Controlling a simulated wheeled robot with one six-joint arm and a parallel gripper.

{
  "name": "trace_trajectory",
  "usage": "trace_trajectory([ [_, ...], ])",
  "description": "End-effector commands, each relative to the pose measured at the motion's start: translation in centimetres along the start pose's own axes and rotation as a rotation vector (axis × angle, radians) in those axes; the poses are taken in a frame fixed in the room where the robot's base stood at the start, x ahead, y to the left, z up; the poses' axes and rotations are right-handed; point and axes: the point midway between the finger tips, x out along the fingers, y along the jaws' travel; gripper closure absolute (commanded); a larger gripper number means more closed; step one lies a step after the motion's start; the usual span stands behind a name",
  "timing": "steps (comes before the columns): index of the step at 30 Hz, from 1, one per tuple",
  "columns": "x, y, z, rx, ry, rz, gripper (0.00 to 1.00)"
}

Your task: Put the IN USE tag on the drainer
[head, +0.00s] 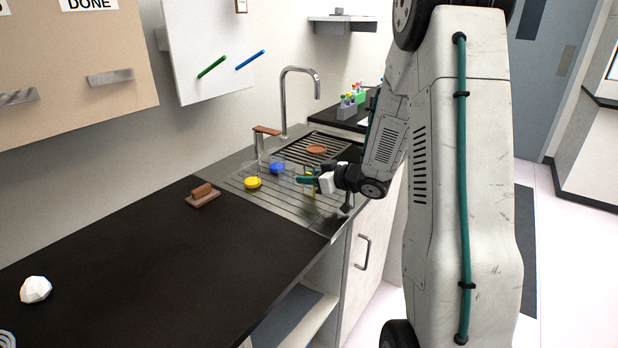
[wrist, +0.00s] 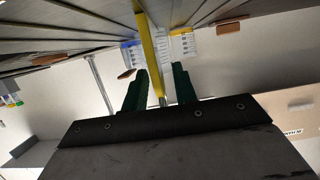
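The yellow tag (head: 311,190) stands upright, nearly edge-on, at the drainer's right side; its lettering cannot be read. The wrist view shows it as a thin yellow strip (wrist: 151,55) running between my fingers, its far end against the slats. The ribbed metal drainer (head: 240,196) is beside the sink. My gripper (head: 307,180) has green fingers and hangs low over the drainer. In the wrist view my gripper (wrist: 160,75) is open around the strip, with a gap showing on the right finger's side.
A brown disc (head: 316,149) lies behind. The tap (head: 284,105) rises at the back. A brown block (head: 202,195) sits on the dark counter (head: 150,255), mostly clear.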

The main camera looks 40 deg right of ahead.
Motion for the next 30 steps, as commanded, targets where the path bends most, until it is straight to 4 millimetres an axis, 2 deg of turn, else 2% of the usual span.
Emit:
trace_trajectory([
  [2,-0.1,0.0,-0.4,-0.001,0.001,0.0,0.72],
  [5,-1.4,0.1,-0.3,0.001,0.0,0.003,0.72],
  [15,-8.6,0.1,-0.3,-0.001,0.001,0.005,0.72],
  [21,-11.4,0.1,-0.3,0.0,0.001,0.003,0.72],
  [26,-11.7,0.2,-0.9,-0.022,-0.022,0.033,0.72],
  [30,-10.8,0.8,-3.1,-0.099,-0.122,0.185,0.72],
])
